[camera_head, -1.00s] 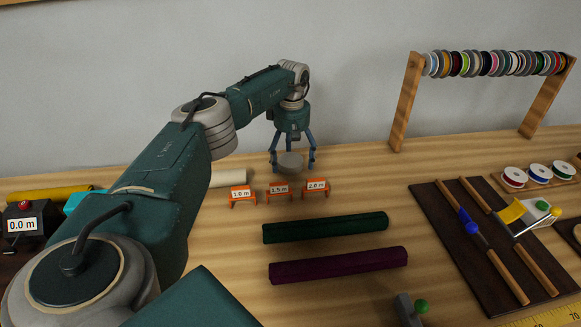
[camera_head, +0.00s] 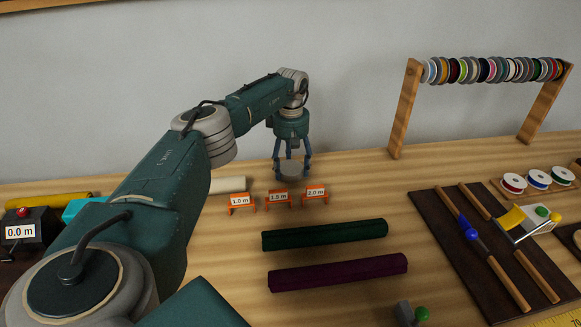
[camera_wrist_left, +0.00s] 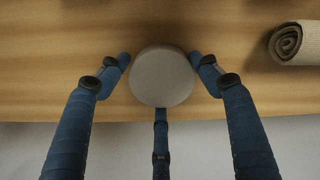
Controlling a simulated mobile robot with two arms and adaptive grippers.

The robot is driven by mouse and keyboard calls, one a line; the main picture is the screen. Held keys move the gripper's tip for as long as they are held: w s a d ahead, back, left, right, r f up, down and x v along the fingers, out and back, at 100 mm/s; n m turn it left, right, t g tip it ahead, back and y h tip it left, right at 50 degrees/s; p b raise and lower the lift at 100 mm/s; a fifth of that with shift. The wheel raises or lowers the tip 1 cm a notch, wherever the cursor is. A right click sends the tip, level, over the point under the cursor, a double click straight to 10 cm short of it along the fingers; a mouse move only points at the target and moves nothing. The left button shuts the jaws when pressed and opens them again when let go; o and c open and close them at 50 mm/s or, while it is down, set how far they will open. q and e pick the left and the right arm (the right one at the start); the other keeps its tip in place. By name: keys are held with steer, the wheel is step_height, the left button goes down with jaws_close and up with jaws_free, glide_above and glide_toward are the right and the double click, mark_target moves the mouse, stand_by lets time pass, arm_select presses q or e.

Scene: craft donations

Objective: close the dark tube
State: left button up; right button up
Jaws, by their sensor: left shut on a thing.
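My left gripper (camera_head: 292,170) is at the back of the table, pointing down. Its blue fingers are shut around a grey round disc, which looks like a lid (camera_head: 291,169). The lid's flat top shows between the fingers in the left wrist view (camera_wrist_left: 162,77). I cannot tell whether it touches the table. I cannot pick out a dark tube for certain. A dark green roll (camera_head: 325,235) and a dark purple roll (camera_head: 338,273) lie side by side in the middle of the table. My right gripper is not in view.
Orange stands marked 1.0 m (camera_head: 241,201), 1.5 m (camera_head: 278,198) and 2.0 m (camera_head: 315,193) stand just in front of the gripper. A pale roll (camera_head: 228,184) lies left of it. A spool rack (camera_head: 405,110) and dark board (camera_head: 455,235) are at the right.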

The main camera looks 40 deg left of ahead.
mark_target(291, 167)
arm_select(q)
step_height(291, 167, up, 20)
steer(key=p, duration=1.6)
